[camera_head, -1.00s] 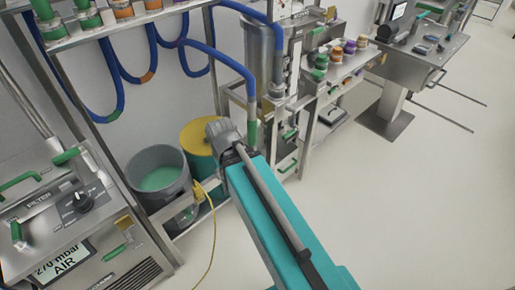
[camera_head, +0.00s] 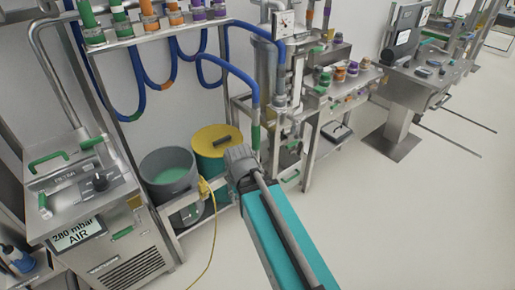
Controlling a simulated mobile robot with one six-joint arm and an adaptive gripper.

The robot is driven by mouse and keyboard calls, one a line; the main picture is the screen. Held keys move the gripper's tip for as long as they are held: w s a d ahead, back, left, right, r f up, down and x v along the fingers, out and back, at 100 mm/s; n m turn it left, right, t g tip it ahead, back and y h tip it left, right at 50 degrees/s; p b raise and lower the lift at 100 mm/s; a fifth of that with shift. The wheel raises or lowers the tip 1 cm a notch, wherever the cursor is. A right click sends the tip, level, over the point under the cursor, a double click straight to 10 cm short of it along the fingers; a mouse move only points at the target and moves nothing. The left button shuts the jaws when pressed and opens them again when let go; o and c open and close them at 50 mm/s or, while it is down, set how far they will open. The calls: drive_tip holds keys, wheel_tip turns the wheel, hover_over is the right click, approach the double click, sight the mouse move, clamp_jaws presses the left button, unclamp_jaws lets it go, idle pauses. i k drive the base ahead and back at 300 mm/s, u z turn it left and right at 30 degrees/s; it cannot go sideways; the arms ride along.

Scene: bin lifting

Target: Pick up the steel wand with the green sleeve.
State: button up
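No steel wand can be made out for certain. A blue hose (camera_head: 252,88) comes down from the rack and ends in a green-sleeved piece (camera_head: 256,136) beside the steel vessel; what lies below it is hidden behind other parts. Upright fittings with green bands (camera_head: 120,17) stand on the upper rail at the top left, with orange and purple ones beside them. My gripper is not in view; only a grey and teal part of my own body shows at the lower middle, in front of the rack.
A grey bucket (camera_head: 168,172) and a yellow-lidded drum (camera_head: 213,139) stand under the rack. A yellow cable (camera_head: 213,225) trails to the floor. A steel cabinet (camera_head: 100,235) stands at left and a pedestal console (camera_head: 405,115) at right. The floor (camera_head: 400,220) at right is clear.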

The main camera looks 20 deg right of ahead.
sight(255, 124)
drive_tip(key=z, duration=1.8)
drive_tip(key=i, duration=0.85)
drive_tip(key=u, duration=0.4)
